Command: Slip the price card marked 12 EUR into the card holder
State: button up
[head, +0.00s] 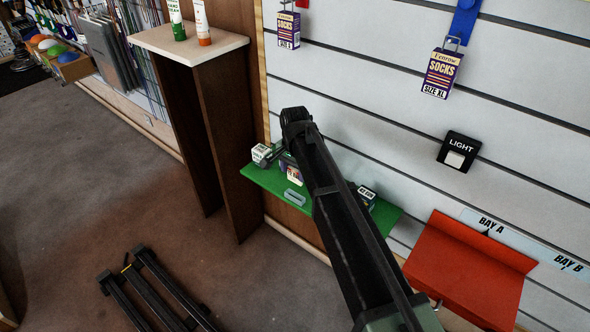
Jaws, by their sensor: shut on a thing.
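My gripper (274,156) is over the left part of a green shelf (262,181), small and partly hidden by my own arm. It is shut beside a small white card-like piece (260,153) with dark and green print, which seems to be in its jaws. The print is too small to read, so I cannot tell whether it says 12 EUR. A small grey-blue slotted piece (295,198) lies on the shelf's front part and looks like a card holder. Another small white printed piece (367,192) shows on the right part of the shelf, just right of my arm.
A brown stand (219,140) with two tubes on top rises close to the left. A red tray (465,270) is at the right. Sock packs (441,73) hang above.

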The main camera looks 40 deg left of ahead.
aim_at(295, 182)
jog(key=shift+f+b, duration=3.5)
jog(key=shift+f, duration=0.25)
jog(key=o, duration=1)
notch_tip(295, 182, up, 11)
jog(key=p, duration=1.1)
jog(key=shift+r, duration=0.1)
jog(key=shift+f, duration=0.2)
